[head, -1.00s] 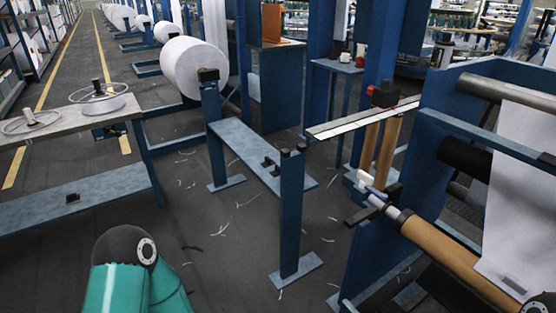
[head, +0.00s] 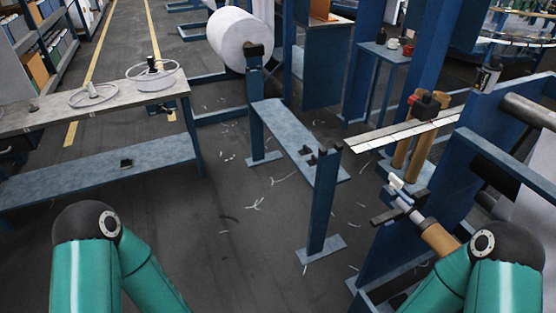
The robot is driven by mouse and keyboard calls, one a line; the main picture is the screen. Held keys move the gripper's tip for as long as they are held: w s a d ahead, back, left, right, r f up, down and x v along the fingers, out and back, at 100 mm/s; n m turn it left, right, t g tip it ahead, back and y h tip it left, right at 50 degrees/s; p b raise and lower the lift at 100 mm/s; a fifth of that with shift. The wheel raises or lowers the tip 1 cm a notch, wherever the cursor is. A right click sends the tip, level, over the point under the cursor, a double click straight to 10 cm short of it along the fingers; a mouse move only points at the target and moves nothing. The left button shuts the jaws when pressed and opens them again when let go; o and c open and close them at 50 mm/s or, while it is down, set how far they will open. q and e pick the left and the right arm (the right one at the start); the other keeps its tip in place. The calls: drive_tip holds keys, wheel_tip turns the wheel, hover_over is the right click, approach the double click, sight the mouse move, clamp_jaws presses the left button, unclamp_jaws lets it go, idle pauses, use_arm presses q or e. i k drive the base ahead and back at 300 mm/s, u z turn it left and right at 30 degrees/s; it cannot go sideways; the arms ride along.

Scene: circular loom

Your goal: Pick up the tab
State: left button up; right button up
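I cannot make out a thing that is clearly the tab. A small white piece (head: 397,184) sits by the shaft end of the brown roll (head: 438,238) at the blue frame on the right; I cannot tell what it is. White fabric (head: 535,185) hangs at the right edge, mostly cut off by the picture and my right arm. Both my arms show only their green links and dark elbow joints, at the lower left and lower right. Neither gripper is in view.
A grey bench (head: 95,105) holding two wheel-like reels stands left. A large white roll (head: 238,40) is behind. Open floor (head: 245,255) with scraps lies in the middle.

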sight(314, 161)
drive_tip(key=u, duration=0.05)
drive_tip(key=i, duration=0.2)
drive_tip(key=u, duration=1.45)
drive_tip(key=i, duration=3.25)
drive_tip(key=z, duration=1.75)
drive_tip(key=i, duration=0.3)
drive_tip(key=z, duration=2.3)
